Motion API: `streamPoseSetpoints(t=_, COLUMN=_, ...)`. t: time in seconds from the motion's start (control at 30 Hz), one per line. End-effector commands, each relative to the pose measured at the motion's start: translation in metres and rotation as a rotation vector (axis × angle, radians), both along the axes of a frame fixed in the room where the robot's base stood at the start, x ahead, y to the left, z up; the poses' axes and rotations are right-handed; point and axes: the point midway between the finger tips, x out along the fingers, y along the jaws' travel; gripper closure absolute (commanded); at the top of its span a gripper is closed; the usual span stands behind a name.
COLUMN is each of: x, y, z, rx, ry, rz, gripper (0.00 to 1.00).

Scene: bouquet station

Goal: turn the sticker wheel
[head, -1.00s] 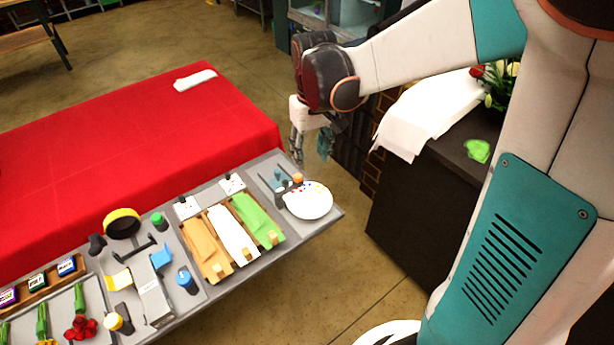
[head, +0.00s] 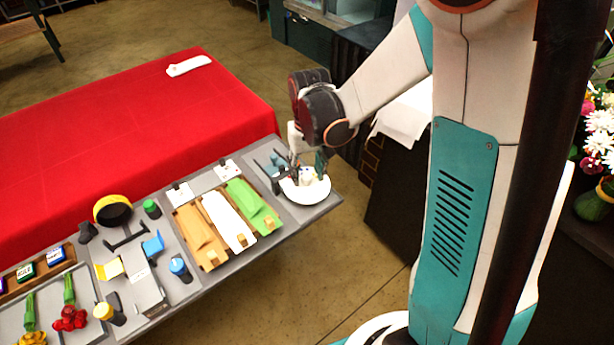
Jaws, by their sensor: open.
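The sticker wheel (head: 306,191) is a white round disc at the right end of the grey table, seen in the head view. My gripper (head: 308,172) is open and points down over the wheel. It hides the wheel's far part and most of its coloured dots. Whether the fingertips touch the wheel cannot be told.
Orange, white and green sheets (head: 243,203) lie in wooden holders left of the wheel. Further left are a yellow tape ring (head: 113,209), a blue-capped bottle (head: 180,268) and red flowers (head: 69,318). A red-covered table (head: 130,125) stands behind.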

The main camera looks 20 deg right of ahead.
Motion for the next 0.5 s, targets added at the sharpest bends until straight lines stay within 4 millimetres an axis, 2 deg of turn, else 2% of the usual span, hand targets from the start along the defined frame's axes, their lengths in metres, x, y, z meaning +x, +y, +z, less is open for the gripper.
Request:
streamPoseSetpoints(t=0.13, x=0.0001, y=0.0003, z=-0.0108, rx=0.000, ry=0.000, rz=0.000, gripper=0.55)
streamPoseSetpoints(t=0.43, x=0.0000, y=0.0003, z=-0.0120, rx=0.000, ry=0.000, rz=0.000, gripper=0.55)
streamPoseSetpoints(t=0.47, x=0.0000, y=0.0003, z=-0.0120, rx=0.000, ry=0.000, rz=0.000, gripper=0.58)
streamPoseSetpoints(t=0.5, x=-0.0001, y=0.0004, z=-0.0119, rx=0.000, ry=0.000, rz=0.000, gripper=0.67)
